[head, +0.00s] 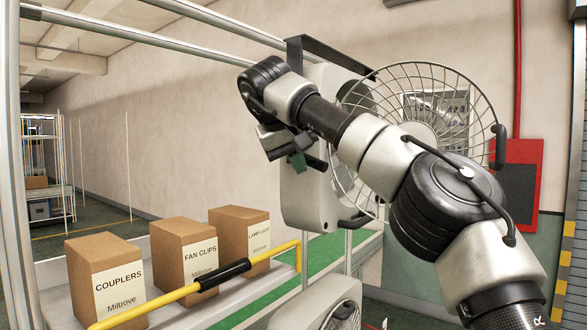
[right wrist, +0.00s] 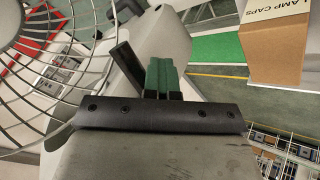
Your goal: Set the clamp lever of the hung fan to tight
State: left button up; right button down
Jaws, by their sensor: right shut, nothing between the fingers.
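The hung fan (head: 420,85) has a round wire guard and a pale body (head: 308,205), below a dark bracket (head: 330,55) near the overhead rail. Its guard (right wrist: 50,75) fills the left of the right wrist view. My right gripper (head: 297,162) is in front of the pale body in the head view. Its green fingers (right wrist: 162,78) are together and empty. A dark bar (right wrist: 126,66), perhaps the clamp lever, stands tilted just left of the fingers; I cannot tell whether they touch. My arm hides part of the fan. My left gripper is not in view.
Boxes marked COUPLERS (head: 105,275), FAN CLIPS (head: 185,255) and LAMP CAPS (head: 240,235) stand on a pale shelf at lower left. A yellow rail (head: 160,303) runs in front. Another fan (head: 325,305) is below. A red panel (head: 520,165) is on the right wall.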

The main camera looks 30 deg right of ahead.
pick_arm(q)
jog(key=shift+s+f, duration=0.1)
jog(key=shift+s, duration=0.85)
pick_arm(e)
jog(key=shift+d+r, duration=0.15)
jog(key=shift+r, duration=0.1)
jog(key=shift+w, duration=0.2)
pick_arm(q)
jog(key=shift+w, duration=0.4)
pick_arm(e)
jog(key=shift+w+a+f, duration=0.25)
jog(key=shift+w, duration=0.2)
